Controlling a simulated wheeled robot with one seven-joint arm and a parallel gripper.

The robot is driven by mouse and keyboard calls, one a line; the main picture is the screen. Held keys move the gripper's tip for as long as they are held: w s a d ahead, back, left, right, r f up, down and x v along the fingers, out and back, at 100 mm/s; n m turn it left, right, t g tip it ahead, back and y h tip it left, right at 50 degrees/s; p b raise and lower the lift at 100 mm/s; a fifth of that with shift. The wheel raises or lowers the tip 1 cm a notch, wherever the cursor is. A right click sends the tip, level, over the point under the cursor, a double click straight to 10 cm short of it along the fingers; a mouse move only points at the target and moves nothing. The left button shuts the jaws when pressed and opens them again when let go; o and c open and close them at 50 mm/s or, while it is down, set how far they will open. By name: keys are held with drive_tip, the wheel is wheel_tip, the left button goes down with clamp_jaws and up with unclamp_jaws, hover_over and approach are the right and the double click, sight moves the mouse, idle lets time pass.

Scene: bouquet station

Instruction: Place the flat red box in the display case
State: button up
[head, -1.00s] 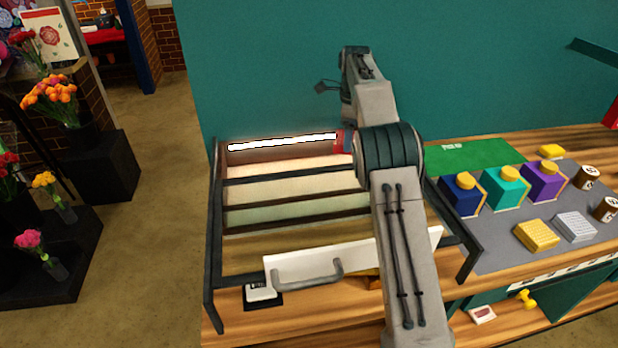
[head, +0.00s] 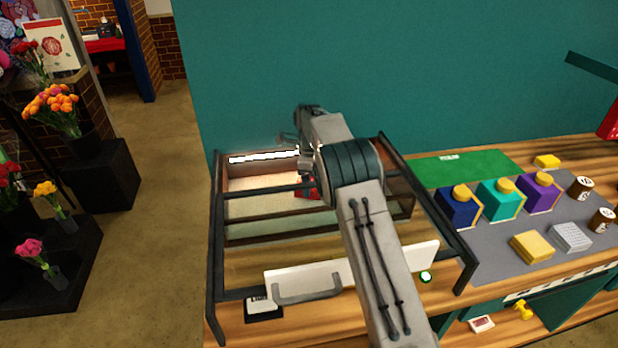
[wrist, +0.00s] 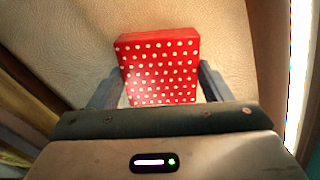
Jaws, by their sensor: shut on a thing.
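The flat red box with white dots (wrist: 160,68) is between the two fingers of my gripper (wrist: 157,92) in the wrist view. My gripper is shut on it. In the head view a small part of the red box (head: 306,188) shows beside my arm, inside the display case (head: 215,235). The case has a dark frame, a lit strip at the back and a pale floor. My arm hides much of the box and the case's right part in the head view. I cannot tell whether the box touches the case floor.
A white panel with a grey handle (head: 310,285) is at the case's front. Dark bars cross above the case. To the right, several colored boxes (head: 500,198) stand on a grey mat (head: 490,255). A green mat (head: 465,168) lies behind them.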

drive_tip(key=shift+f, duration=0.1)
drive_tip(key=o, duration=1)
drive_tip(key=shift+o, duration=0.2)
